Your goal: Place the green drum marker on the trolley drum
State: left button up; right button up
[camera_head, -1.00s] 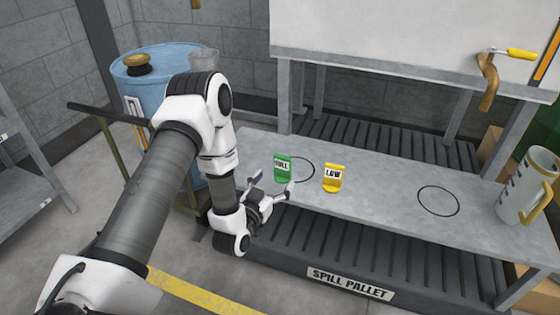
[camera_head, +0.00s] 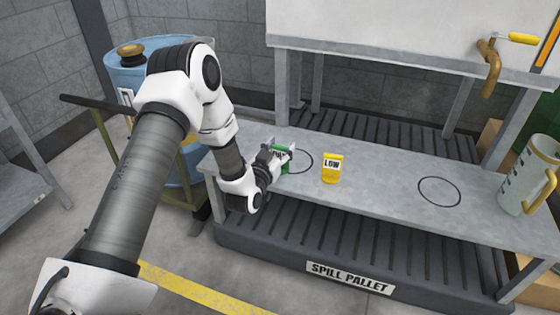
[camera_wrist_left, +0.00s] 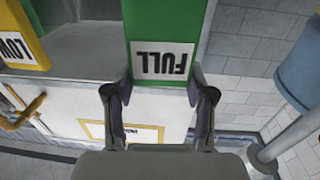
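The green drum marker (camera_head: 285,168), labelled FULL, stands near the left end of the grey shelf, beside the left drawn ring. My left gripper (camera_head: 280,152) is at it, one finger on each side. In the left wrist view the green marker (camera_wrist_left: 166,25) fills the space between the fingers (camera_wrist_left: 160,92), which meet its side edges; its label shows upside down. The yellow LOW marker (camera_head: 332,168) stands to the right, and its edge shows in the wrist view (camera_wrist_left: 20,35). My right gripper is not in view.
A blue drum (camera_head: 150,75) with a brown cap stands on a trolley at the left. The spill pallet (camera_head: 300,245) lies under the shelf (camera_head: 385,180). A grey jug (camera_head: 530,178) stands at the right end. A tap (camera_head: 489,68) hangs from the white tank above.

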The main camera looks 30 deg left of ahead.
pick_arm(q)
jog(key=shift+c, duration=0.5)
notch_tip(320, 180, up, 4)
jog(key=shift+f+p, duration=0.2)
jog(key=shift+p, duration=1.05)
jog(key=s+d+r, duration=0.1)
jog(key=s+d, duration=0.7)
jog(key=s, duration=0.6)
jog(key=w+d+r+m+h, duration=0.1)
jog(key=w+d+m+h, duration=0.25)
jog(key=d, duration=0.25)
jog(key=w+d+r+m+h, duration=0.1)
jog(key=w+d+m+h, duration=0.1)
jog(key=w+d+h, duration=0.3)
jog(key=s+r+n+y+p, duration=0.3)
jog(key=r+y+p, duration=0.2)
jog(key=r+p, duration=2.4)
jog(key=p, duration=0.8)
jog(key=shift+d+r+p, duration=0.25)
jog(key=shift+d+p, duration=0.05)
jog(key=shift+p, duration=0.1)
